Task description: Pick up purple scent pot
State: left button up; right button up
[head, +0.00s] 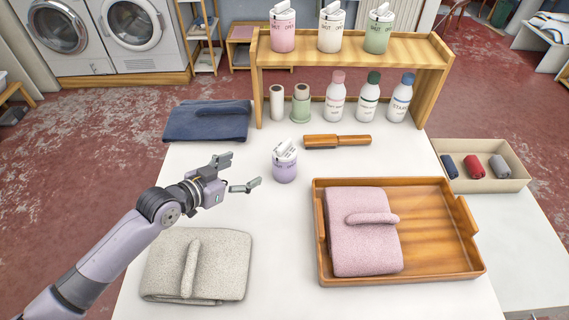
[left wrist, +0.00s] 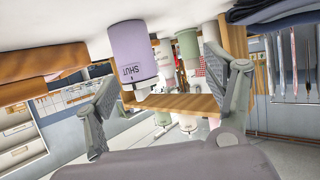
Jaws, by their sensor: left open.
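Nothing is held. My right gripper is in neither view.
A wooden shelf (head: 350,48) at the back bears pink, white and green pots, with bottles below. A wooden brush (head: 337,141) lies behind right. A wooden tray (head: 440,240) with a pink towel is front right. Blue (head: 207,121) and grey (head: 197,265) towels lie left.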

aim_at(274, 166)
pick_arm(q)
jog(key=d, duration=0.1)
jog(key=s+d, duration=0.1)
jog(key=d, duration=0.1)
jog(key=shift+s+r+m+h, duration=0.2)
jog(key=shift+m+h, duration=0.1)
jog(key=shift+h, duration=0.1)
jog(key=shift+g, duration=0.3)
jog(key=x, duration=0.5)
jog(key=shift+w+d, duration=0.15)
jog(key=shift+d, duration=0.05)
jog(key=shift+d+r+x, duration=0.1)
jog(key=shift+x, duration=0.9)
jog(key=shift+d+r+x, duration=0.1)
jog(key=shift+d+x, duration=0.05)
jog(key=shift+x, duration=0.85)
jog(key=shift+d+r+x, duration=0.1)
jog(key=shift+r+x, duration=0.05)
jog(key=shift+x, duration=0.85)
jog(key=shift+c, duration=0.6)
jog(key=c, duration=1.2)
jog(key=shift+o, duration=0.2)
notch_tip(274, 166, up, 10)
jog(key=shift+r, duration=0.1)
